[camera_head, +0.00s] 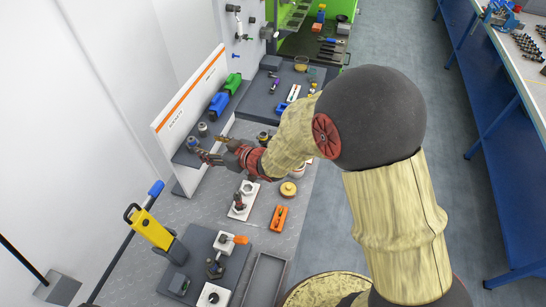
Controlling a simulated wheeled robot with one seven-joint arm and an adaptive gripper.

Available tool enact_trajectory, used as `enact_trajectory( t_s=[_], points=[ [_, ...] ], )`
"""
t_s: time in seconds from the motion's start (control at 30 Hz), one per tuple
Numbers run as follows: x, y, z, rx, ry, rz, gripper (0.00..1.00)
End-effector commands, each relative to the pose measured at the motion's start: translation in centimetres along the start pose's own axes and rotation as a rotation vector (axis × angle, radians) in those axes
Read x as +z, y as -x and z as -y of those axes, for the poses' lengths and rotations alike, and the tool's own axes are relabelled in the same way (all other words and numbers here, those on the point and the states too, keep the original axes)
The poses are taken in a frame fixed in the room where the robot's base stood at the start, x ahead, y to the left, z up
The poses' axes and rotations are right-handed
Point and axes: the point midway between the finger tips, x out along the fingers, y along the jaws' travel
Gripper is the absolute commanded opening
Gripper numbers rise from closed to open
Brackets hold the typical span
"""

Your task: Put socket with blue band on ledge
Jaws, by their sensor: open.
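The ledge (184,158) is a dark grey shelf along the white panel with the orange stripe. Two small grey cylindrical pieces that look like sockets stand on it, one (193,144) nearest my gripper and one (203,129) just behind. A bluish tint shows on the nearer one, but the band is too small to make out surely. My gripper (211,149) reaches left over the ledge from the red wrist. Its jaws are open, with the fingertips close to the nearer piece. I cannot tell whether they touch it.
Below are a white plate with fittings (240,207), an orange tool (279,218) and a yellow round part (288,189). A yellow device with a blue handle (150,227) stands at the left.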

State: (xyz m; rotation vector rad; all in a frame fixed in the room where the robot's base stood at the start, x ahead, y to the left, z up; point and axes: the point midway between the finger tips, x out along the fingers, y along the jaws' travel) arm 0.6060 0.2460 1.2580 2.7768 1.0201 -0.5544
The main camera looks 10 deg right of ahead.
Motion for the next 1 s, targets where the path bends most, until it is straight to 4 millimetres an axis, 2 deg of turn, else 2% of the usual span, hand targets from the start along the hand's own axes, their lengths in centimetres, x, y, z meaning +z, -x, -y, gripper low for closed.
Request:
enact_trajectory(
  t_s=[0.17, 0.27, 0.37, 0.43, 0.5, 0.6, 0.77, 0.9, 1.0],
  points=[
    [-1.0, 1.0, -1.3, 0.043, 0.005, 0.017, 0.53],
    [-2.5, 3.3, -3.9, 0.13, 0.01, 0.059, 0.53],
    [-4.2, 7.3, -7.0, 0.249, -0.003, 0.124, 0.53],
    [-5.1, 10.7, -8.8, 0.33, -0.025, 0.176, 0.53],
    [-5.6, 14.4, -9.9, 0.4, -0.055, 0.229, 0.53],
    [-5.9, 19.9, -10.7, 0.483, -0.112, 0.305, 0.53],
    [-5.0, 28.5, -9.4, 0.566, -0.225, 0.425, 0.53],
    [-3.6, 35.2, -6.1, 0.587, -0.333, 0.52, 0.53],
    [-2.4, 38.8, -3.3, 0.576, -0.398, 0.576, 0.53]
  ],
)
